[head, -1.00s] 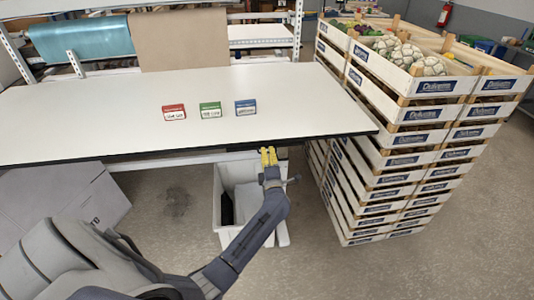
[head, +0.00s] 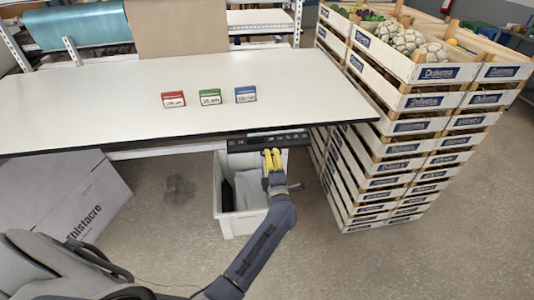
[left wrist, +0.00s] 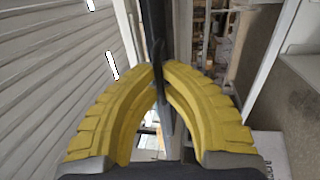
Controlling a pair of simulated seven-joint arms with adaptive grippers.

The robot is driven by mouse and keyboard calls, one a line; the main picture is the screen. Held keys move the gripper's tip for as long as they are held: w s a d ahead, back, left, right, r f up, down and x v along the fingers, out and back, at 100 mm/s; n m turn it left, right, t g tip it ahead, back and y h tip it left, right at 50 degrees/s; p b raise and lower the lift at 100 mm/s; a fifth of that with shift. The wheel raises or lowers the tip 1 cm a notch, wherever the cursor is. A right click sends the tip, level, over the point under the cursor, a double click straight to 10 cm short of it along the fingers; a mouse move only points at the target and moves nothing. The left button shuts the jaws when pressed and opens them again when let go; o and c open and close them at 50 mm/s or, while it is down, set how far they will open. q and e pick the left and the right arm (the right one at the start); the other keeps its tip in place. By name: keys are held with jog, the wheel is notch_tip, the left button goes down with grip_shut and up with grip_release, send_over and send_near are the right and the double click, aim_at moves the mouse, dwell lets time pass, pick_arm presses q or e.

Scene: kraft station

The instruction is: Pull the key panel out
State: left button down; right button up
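The key panel (head: 268,141) is a dark, thin strip with small markings, just below the table's front edge towards its right end. My left gripper (head: 272,153) has yellow fingers and is at the panel's front edge. In the left wrist view, its curved fingers (left wrist: 163,68) come together at the tips on a thin dark part of the panel (left wrist: 155,25). The gripper looks shut on it. My right gripper is not in view.
The white table (head: 120,100) carries a red (head: 173,100), a green (head: 210,97) and a blue card (head: 246,94). A white bin (head: 245,222) stands below the panel. Stacked crates (head: 385,160) stand close on the right. A grey box (head: 75,205) is at left.

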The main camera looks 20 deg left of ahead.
pick_arm(q)
jog(key=c, duration=1.5)
grip_release()
jog(key=shift+c, duration=0.2)
jog(key=v, duration=1.2)
jog(key=shift+d, duration=0.1)
